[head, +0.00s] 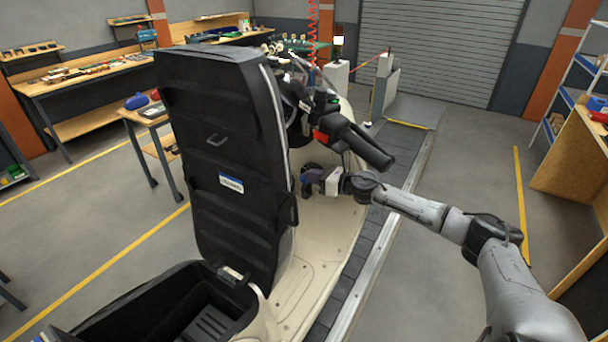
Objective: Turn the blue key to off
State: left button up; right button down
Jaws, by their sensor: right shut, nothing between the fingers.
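A cream scooter (318,225) stands on the slat conveyor with its black seat (215,130) raised upright. I cannot make out the blue key; the raised seat and the front parts hide much of the area around it. My right arm reaches in from the right over the scooter's floor. My right gripper (308,179) is shut and empty, just right of the raised seat and below the black handlebar grip (362,146). I cannot tell whether it touches anything. My left gripper is out of view.
The open black storage bin (130,318) lies at the lower left below the seat. The conveyor (352,285) runs along the scooter's right side. Workbenches (85,80) stand at the back left, and a wooden shelf unit (570,150) at the right. The floor between is clear.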

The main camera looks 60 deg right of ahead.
jog(key=s+p, duration=0.6)
jog(key=s, duration=0.1)
jog(key=shift+s+d+r, duration=0.15)
jog(key=shift+s+r, duration=0.1)
jog(key=shift+r, duration=0.15)
dwell(0.3)
dwell(0.6)
